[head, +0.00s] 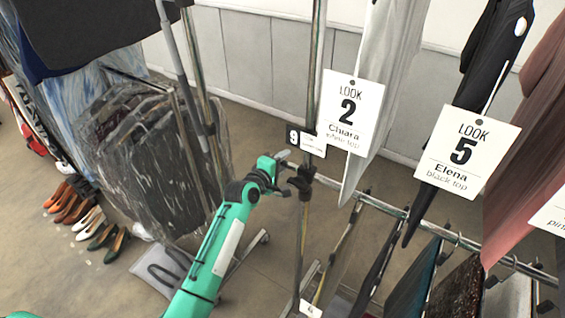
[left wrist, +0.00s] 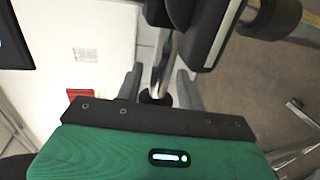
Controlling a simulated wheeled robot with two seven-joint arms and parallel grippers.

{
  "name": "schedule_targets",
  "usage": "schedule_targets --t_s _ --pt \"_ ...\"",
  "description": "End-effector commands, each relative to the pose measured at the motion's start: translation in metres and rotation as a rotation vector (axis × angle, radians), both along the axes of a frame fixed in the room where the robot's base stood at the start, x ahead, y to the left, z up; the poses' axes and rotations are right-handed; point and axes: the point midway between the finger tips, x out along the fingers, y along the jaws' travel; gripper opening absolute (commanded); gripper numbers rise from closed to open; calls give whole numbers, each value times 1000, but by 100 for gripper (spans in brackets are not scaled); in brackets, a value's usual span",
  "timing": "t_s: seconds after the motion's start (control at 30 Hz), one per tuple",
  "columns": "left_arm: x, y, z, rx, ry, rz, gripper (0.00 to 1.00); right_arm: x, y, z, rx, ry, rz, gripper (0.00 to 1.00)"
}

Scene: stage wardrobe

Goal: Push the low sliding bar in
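The low sliding bar (head: 386,207) is a chrome rail that runs from the rack's upright post (head: 313,85) toward the lower right, with garments hung from it. A black clamp (head: 303,180) sits on the post near the bar's near end. My left gripper (head: 286,172) is at the post beside this clamp. In the left wrist view its two grey fingers (left wrist: 160,88) stand apart, with a chrome piece with a black end between them; gaps show on both sides. Whether it touches my gripper I cannot tell. My right gripper is not in view.
Tagged garments hang above the bar, with a LOOK 2 tag (head: 351,112) and a LOOK 5 tag (head: 467,150). A number 9 tag (head: 305,141) is on the post. A covered garment rack (head: 150,160) and several shoes (head: 85,215) stand at the left.

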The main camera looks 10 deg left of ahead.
Motion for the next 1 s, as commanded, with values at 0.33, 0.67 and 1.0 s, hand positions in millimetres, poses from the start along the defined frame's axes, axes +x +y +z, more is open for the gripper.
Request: schedule_targets --t_s 0.33,0.67,1.0 --pt "-17 7 2 -1 -2 0 38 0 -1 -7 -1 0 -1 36" --pt "-72 30 13 1 -1 1 38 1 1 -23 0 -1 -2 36" --pt "-117 48 24 0 -1 0 38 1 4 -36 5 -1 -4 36"
